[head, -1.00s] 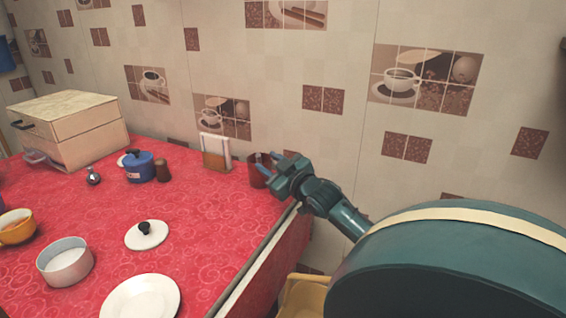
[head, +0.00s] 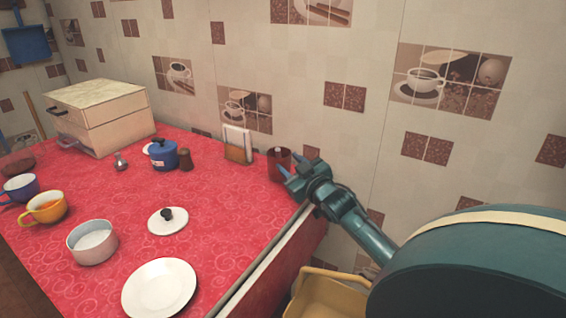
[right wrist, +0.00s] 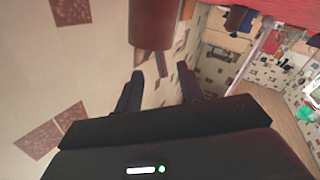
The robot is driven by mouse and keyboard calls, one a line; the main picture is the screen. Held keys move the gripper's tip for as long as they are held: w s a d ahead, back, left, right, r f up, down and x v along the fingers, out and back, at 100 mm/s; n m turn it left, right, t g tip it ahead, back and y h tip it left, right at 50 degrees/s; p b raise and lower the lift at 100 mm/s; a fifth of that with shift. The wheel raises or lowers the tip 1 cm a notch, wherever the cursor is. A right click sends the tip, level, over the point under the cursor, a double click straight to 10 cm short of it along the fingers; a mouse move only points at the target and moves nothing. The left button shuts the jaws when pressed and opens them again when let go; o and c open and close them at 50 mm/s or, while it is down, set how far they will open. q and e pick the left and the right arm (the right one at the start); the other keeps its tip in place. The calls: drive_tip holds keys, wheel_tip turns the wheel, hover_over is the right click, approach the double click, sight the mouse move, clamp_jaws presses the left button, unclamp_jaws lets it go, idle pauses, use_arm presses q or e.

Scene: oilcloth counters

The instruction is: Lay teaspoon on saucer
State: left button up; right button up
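A white round plate (head: 160,289), which looks like the saucer, lies empty near the counter's front right edge in the head view. A dark red cup (head: 279,154) stands at the far right corner. My right gripper (head: 288,166) is beside this cup, with its fingers open. In the right wrist view the cup (right wrist: 153,24) hangs upside down at the top, and a thin grey piece (right wrist: 161,65) sticks out past its rim between the spread fingers (right wrist: 158,90). It may be the teaspoon; I cannot tell. My left gripper is out of view.
A napkin holder (head: 237,144), a brown shaker (head: 186,159) and a blue pot (head: 163,154) stand along the back. A white lid (head: 167,222), a pan (head: 92,243), a yellow cup (head: 45,208) and a blue cup (head: 20,188) are leftward. The red counter's middle is clear.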

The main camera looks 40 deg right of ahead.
sight(280, 154)
drive_tip(key=x, duration=0.3)
drive_tip(key=shift+r+b+x, duration=0.15)
drive_tip(key=shift+b+x, duration=0.15)
drive_tip(key=shift+x, duration=1.05)
drive_tip(key=shift+r+b+x, duration=0.2)
drive_tip(key=shift+b+x, duration=0.05)
drive_tip(key=shift+x, duration=1.05)
drive_tip(key=shift+a, duration=0.2)
drive_tip(key=shift+c, duration=0.6)
clamp_jaws()
